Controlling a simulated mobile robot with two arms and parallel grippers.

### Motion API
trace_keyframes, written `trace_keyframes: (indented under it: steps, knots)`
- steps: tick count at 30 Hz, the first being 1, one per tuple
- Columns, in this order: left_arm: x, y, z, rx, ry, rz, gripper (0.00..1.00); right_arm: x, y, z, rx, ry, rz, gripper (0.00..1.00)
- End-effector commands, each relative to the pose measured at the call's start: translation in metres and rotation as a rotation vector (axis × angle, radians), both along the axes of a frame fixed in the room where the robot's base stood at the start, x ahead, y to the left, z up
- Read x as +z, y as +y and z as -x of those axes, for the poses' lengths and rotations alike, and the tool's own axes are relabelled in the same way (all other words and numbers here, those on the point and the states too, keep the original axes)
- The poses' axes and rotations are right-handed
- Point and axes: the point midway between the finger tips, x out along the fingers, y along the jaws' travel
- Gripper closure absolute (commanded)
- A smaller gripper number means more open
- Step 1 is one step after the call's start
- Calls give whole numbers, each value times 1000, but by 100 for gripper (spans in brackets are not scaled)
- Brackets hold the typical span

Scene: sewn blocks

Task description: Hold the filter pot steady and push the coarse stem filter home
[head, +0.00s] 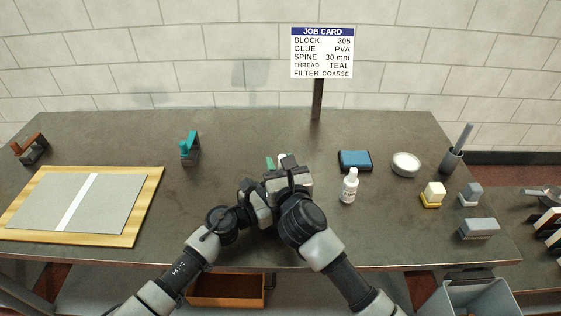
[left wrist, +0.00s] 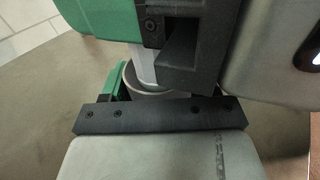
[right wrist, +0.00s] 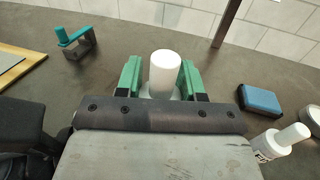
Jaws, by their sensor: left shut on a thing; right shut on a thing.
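The white coarse stem filter (right wrist: 164,72) stands upright between the green fingertips of my right gripper (right wrist: 160,80), which is shut on it. Its white top also shows in the head view (head: 282,157). The grey filter pot (left wrist: 131,82) is partly visible in the left wrist view, low behind the dark finger mount. My left gripper (left wrist: 122,88) is shut on the pot. The filter's pale stem runs down into the pot's mouth; how deep it sits is hidden. In the head view both grippers are close together at the table's middle and cover the pot.
A white bottle (head: 349,186) and blue pad (head: 355,160) stand just right of my grippers. A teal-handled tool (head: 189,148) and board (head: 140,222) are left. A white dish (head: 405,164), dark cup (head: 452,161) and several small blocks are right. The job card (head: 322,53) reads FILTER COARSE.

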Motion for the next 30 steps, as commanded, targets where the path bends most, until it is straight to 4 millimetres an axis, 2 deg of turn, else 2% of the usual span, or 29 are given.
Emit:
trace_keyframes:
  steps: [15,30]
  knots:
    - [0,0,0,0,0,0,66,-14,0,0,-1,1,-1,97]
    - [0,0,0,0,0,0,66,3,0,-1,-2,-2,-1,97]
